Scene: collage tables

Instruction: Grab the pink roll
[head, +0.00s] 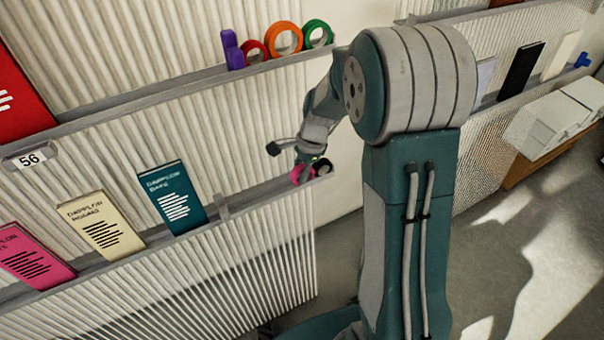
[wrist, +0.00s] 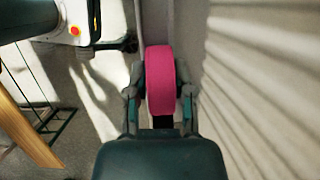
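The pink roll (head: 299,174) is at the right end of the lower shelf ledge in the head view. In the wrist view the pink roll (wrist: 161,80) stands on edge between the two fingers of my gripper (wrist: 162,92). One finger is close against each side of it, and the gripper looks shut on it. The roll still appears to be at ledge level. In the head view my gripper (head: 308,158) is partly hidden by its own wrist and is small.
Red (head: 254,51), orange (head: 284,38) and green (head: 318,34) rolls and a purple item (head: 232,49) stand on the upper ledge. A teal booklet (head: 172,197) leans to the left.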

